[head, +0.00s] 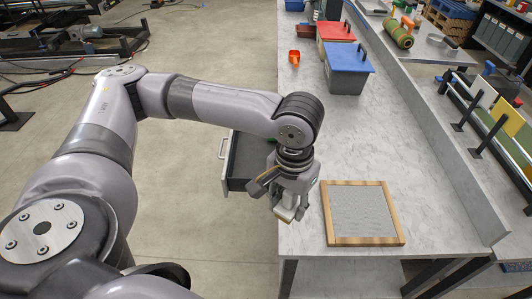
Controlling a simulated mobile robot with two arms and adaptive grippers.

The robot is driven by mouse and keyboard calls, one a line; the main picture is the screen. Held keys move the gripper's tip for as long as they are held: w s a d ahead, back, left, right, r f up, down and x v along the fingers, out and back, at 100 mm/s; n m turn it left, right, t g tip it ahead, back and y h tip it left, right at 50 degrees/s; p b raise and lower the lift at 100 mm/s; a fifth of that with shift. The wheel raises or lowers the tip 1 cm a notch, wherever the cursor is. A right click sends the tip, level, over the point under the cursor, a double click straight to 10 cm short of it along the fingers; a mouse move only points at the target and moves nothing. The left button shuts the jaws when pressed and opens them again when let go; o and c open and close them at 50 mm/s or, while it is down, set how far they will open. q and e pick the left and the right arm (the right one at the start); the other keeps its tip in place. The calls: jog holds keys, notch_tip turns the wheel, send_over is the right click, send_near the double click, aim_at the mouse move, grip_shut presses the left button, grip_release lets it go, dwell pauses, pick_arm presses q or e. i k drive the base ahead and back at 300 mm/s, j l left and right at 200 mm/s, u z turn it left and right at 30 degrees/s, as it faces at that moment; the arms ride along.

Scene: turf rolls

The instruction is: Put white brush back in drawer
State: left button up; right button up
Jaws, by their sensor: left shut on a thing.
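My left gripper (284,205) points down near the bench's left edge, beside the front part of the open drawer. It is shut on a small pale thing, which looks like the white brush (285,214); only its lower end shows below the fingers. The drawer (238,183) sticks out from the left side of the bench, with a light handle (222,148) on its front. Its dark inside is partly hidden by my arm. My right gripper is not in view.
A wood-framed grey board (362,212) lies on the bench (345,140) right of my gripper. A blue-lidded box (346,70), a red-lidded box (336,32) and an orange scoop (294,57) stand farther back. The bench middle is clear. A raised ledge (425,120) runs along the right.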

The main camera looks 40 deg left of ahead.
aim_at(251, 173)
jog(key=j, duration=1.1)
jog(key=i+j, duration=0.15)
jog(key=j, duration=0.15)
jog(key=i+j, duration=0.2)
jog(key=j+u, duration=0.05)
jog(key=j, duration=0.05)
